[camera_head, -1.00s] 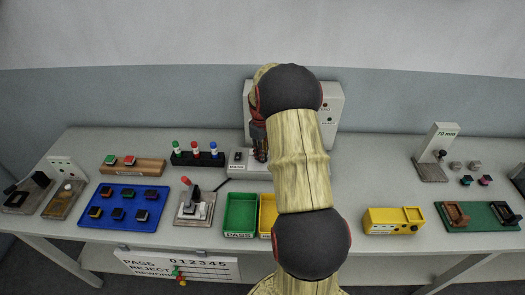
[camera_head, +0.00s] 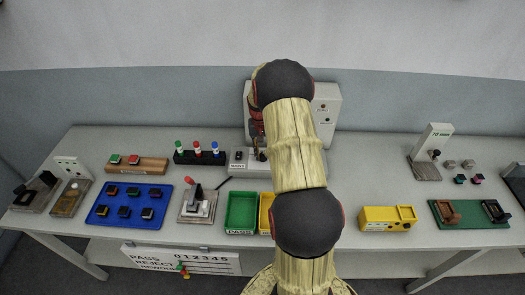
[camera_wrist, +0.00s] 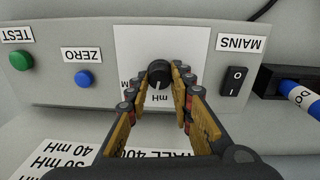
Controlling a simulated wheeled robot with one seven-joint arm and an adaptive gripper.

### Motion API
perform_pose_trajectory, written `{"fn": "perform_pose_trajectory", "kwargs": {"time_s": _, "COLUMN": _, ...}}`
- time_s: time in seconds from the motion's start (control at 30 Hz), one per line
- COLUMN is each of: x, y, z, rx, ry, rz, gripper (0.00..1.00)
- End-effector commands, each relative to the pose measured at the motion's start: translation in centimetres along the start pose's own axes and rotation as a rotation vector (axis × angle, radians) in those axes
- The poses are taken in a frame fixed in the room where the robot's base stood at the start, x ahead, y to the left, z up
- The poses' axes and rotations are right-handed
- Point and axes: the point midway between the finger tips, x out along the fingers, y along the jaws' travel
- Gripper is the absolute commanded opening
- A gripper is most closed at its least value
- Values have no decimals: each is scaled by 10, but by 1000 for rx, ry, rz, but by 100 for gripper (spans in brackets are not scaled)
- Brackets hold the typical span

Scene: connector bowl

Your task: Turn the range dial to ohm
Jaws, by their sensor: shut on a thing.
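The range dial (camera_wrist: 158,74) is a small round black knob on a white plate (camera_wrist: 190,40) in the wrist view. A pale pointer mark shows on its lower part, towards an upside-down "mH" label. A partly covered "M" label is left of the dial; I see no ohm mark. My gripper (camera_wrist: 159,82) has one finger on each side of the dial and is shut on it. In the head view my gripper (camera_head: 259,150) is at the front of the grey instrument (camera_head: 328,105), mostly behind my arm, and the dial cannot be made out.
A black MAINS rocker switch (camera_wrist: 234,81) is close right of the fingers. A blue ZERO button (camera_wrist: 84,78) and a green TEST button (camera_wrist: 21,60) are on the left. A black rack with a blue-topped probe (camera_wrist: 300,95) stands at the right edge.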

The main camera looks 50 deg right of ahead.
Motion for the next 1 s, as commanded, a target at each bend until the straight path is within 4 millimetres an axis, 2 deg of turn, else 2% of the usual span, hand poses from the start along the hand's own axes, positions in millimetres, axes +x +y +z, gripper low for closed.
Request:
{"fn": "perform_pose_trajectory", "kwargs": {"time_s": 0.6, "x": -1, "y": 1, "z": -1, "rx": 570, "ry": -26, "rz": -1, "gripper": 0}}
{"fn": "perform_pose_trajectory", "kwargs": {"time_s": 1.0, "x": -1, "y": 2, "z": -1, "rx": 804, "ry": -36, "rz": -1, "gripper": 0}}
